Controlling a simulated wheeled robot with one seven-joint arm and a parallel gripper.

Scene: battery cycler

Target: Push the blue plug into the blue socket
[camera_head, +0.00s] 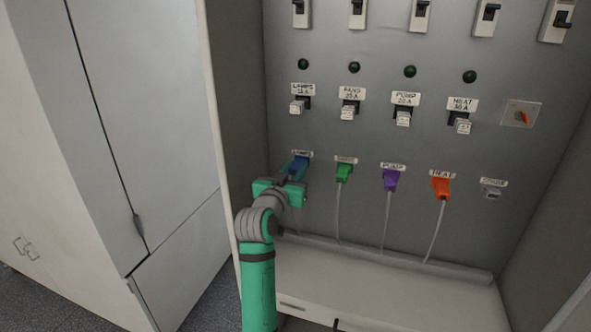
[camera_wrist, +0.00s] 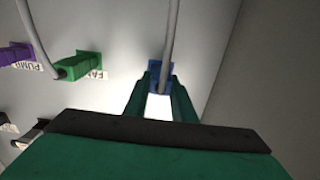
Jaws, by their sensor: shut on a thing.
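The blue plug (camera_head: 299,166) is at the left end of the row of plugs, under its label on the grey panel. My gripper (camera_head: 294,178) is in front of it with its fingers shut on the plug. In the wrist view the fingers of my gripper (camera_wrist: 160,97) lie on both sides of the plug, and blue (camera_wrist: 161,68) shows beyond them with a grey cable crossing it. The blue socket is hidden behind the plug and fingers, so I cannot tell how deep the plug sits.
A green plug (camera_head: 344,172), a purple plug (camera_head: 391,180) and an orange plug (camera_head: 441,186) with hanging cables are to the right. A grey socket (camera_head: 492,194) is at the far right. Switches and green lamps are above. The cabinet's side wall (camera_head: 236,90) stands close on the left.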

